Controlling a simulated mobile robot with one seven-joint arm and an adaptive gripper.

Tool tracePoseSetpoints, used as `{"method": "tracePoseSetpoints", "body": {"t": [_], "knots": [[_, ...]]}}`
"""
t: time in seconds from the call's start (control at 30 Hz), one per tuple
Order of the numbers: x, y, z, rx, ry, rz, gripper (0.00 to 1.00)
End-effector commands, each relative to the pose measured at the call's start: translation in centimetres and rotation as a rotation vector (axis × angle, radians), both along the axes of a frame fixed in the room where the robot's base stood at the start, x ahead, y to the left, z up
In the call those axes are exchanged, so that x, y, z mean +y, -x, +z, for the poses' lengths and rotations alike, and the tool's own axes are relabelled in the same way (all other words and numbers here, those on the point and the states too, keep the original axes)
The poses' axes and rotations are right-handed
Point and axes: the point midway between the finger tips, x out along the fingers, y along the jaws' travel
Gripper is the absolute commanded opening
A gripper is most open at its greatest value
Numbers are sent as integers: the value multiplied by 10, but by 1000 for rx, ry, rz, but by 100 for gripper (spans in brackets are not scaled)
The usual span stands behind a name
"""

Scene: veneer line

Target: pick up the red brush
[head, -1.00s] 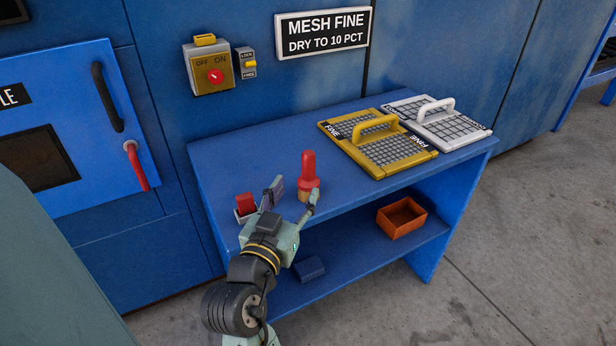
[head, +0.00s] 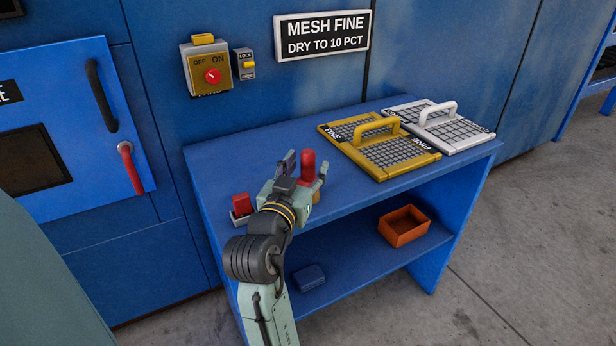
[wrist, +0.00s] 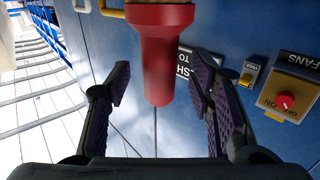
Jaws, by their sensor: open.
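The red brush (head: 308,164) stands upright on the blue table near its front left part. My gripper (head: 305,172) is open, with one finger on each side of the brush's red handle. In the wrist view my gripper (wrist: 161,78) shows the handle (wrist: 158,52) between the spread fingers, with a gap on both sides. The brush's lower part is hidden behind my gripper in the head view.
A red block in a light holder (head: 241,209) sits left of my gripper. The yellow mesh screen (head: 385,157) and white mesh screen (head: 450,131) lie at the right. An orange bin (head: 404,226) and a blue block (head: 309,277) are on the lower shelf (head: 350,262).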

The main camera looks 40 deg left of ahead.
Motion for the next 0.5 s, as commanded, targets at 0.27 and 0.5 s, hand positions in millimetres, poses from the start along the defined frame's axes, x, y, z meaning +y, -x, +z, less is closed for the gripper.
{"method": "tracePoseSetpoints", "body": {"t": [0.27, 0.5], "knots": [[6, -17, 0, 0, 0, 0, 48], [6, -17, 0, -1, -1, 0, 41]]}}
